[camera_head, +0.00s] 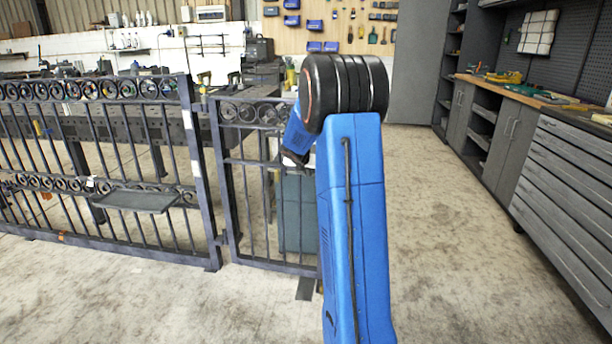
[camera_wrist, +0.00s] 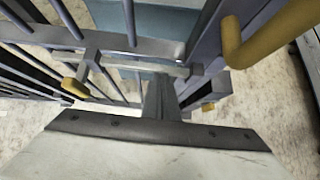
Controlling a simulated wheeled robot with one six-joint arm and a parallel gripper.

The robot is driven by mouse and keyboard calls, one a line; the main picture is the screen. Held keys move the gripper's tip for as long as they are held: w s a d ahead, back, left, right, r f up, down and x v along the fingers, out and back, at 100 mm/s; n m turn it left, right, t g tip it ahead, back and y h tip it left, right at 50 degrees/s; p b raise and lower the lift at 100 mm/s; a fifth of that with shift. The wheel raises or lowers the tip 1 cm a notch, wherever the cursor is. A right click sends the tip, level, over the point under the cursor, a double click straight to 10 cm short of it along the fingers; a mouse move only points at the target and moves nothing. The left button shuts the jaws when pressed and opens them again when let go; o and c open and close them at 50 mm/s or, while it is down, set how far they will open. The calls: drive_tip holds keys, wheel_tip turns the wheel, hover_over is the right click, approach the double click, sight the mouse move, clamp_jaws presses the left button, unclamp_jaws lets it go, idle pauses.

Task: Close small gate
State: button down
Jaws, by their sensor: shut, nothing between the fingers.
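The small gate (camera_head: 232,190) is a dark metal barred panel with a scroll band along its top, standing upright beside the larger scroll fence (camera_head: 205,190). My blue arm covers its right part in the head view, so its right edge is hidden. In the wrist view, metal gate bars (camera_wrist: 120,42) cross the upper left, and yellow bent handles show at the left (camera_wrist: 75,88) and right (camera_wrist: 270,35). My gripper (camera_wrist: 162,98) is shut and empty, its fingers close to the bars and between the handles. Contact cannot be told.
A small dark shelf (camera_head: 135,201) sticks out from the larger fence. A workbench (camera_head: 130,122) and a dark green cabinet (camera_head: 297,215) stand behind the bars. Grey drawers (camera_head: 575,190) line the right side. The concrete floor (camera_head: 430,220) between my arm and the drawers is clear.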

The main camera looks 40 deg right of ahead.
idle(0.3)
drive_tip(key=w+d, duration=0.1)
drive_tip(key=d, duration=0.1)
drive_tip(key=w+d, duration=0.1)
drive_tip(key=shift+w+d, duration=0.1)
drive_tip(key=shift+d, duration=0.25)
drive_tip(key=shift+w+d+r, duration=0.2)
drive_tip(key=shift+r, duration=0.05)
drive_tip(key=shift+d, duration=0.1)
